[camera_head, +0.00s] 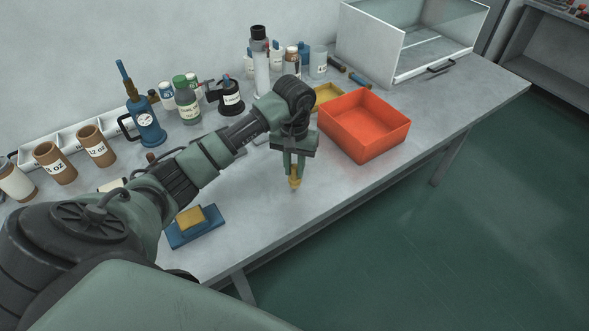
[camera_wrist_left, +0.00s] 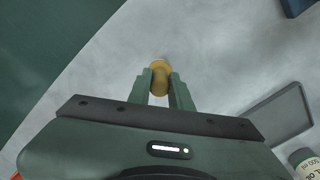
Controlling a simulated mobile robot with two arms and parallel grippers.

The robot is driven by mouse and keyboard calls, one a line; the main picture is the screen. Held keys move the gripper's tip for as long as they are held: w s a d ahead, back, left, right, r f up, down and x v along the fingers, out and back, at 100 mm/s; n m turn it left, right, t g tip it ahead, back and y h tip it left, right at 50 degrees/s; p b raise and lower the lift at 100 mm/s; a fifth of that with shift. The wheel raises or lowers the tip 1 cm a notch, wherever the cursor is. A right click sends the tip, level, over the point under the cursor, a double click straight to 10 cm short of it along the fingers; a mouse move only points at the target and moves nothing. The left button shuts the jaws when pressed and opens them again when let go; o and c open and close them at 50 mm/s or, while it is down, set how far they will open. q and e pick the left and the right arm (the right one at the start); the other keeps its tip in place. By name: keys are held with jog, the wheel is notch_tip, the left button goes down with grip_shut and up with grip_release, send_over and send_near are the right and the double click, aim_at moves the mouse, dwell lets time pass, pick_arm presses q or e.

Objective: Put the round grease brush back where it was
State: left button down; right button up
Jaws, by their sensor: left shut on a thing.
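My left gripper (camera_head: 294,169) is above the grey table, left of the orange bin. It is shut on the round grease brush (camera_head: 295,181), a small yellowish piece that points down from the fingertips. In the left wrist view the brush (camera_wrist_left: 160,76) sits between the two green fingers of the left gripper (camera_wrist_left: 160,85). Its lower end is close to the tabletop; I cannot tell whether it touches. The upper part of the brush is hidden by the fingers. My right gripper is not in view.
An orange bin (camera_head: 363,125) stands right of the gripper, with a yellow tray (camera_head: 328,97) behind it. A blue block with a yellow pad (camera_head: 190,217) lies at the front left. Bottles (camera_head: 187,103) and brown cups (camera_head: 95,146) line the back. The table's front middle is clear.

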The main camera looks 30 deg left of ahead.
pick_arm(q)
jog(key=shift+f, duration=0.9)
jog(key=shift+f, duration=0.2)
jog(key=c, duration=1.3)
grip_release()
jog(key=shift+r, duration=0.1)
